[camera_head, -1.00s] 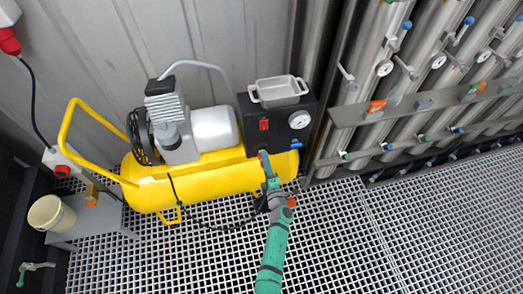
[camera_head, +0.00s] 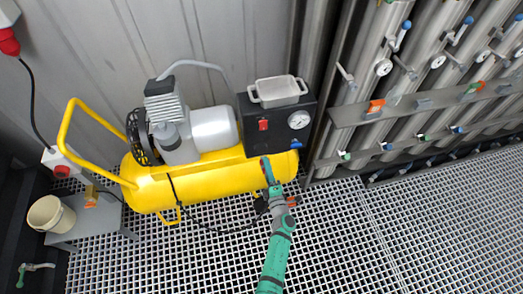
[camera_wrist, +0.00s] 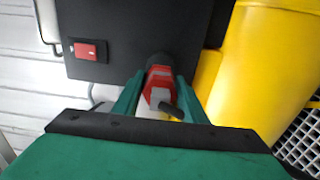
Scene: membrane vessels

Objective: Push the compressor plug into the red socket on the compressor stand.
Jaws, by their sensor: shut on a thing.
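My gripper (camera_head: 267,172) is in front of the yellow compressor, just below its black control box. In the wrist view its green fingers (camera_wrist: 157,97) are shut on the red and grey compressor plug (camera_wrist: 160,85), with its black end toward the box. A dark cable stub shows at the plug's near end. In the head view a red socket (camera_head: 62,171) sits on a white block above the small grey stand (camera_head: 100,217) at the left, far from my gripper. Whether the plug's far end touches the box cannot be told.
The yellow compressor tank (camera_head: 160,190) and its handle (camera_head: 66,120) lie between my gripper and the socket. A black cable (camera_head: 220,230) hangs near the grating floor. A beige pot (camera_head: 50,213) stands on the stand. Steel vessels (camera_head: 375,100) fill the right; the front grating is open.

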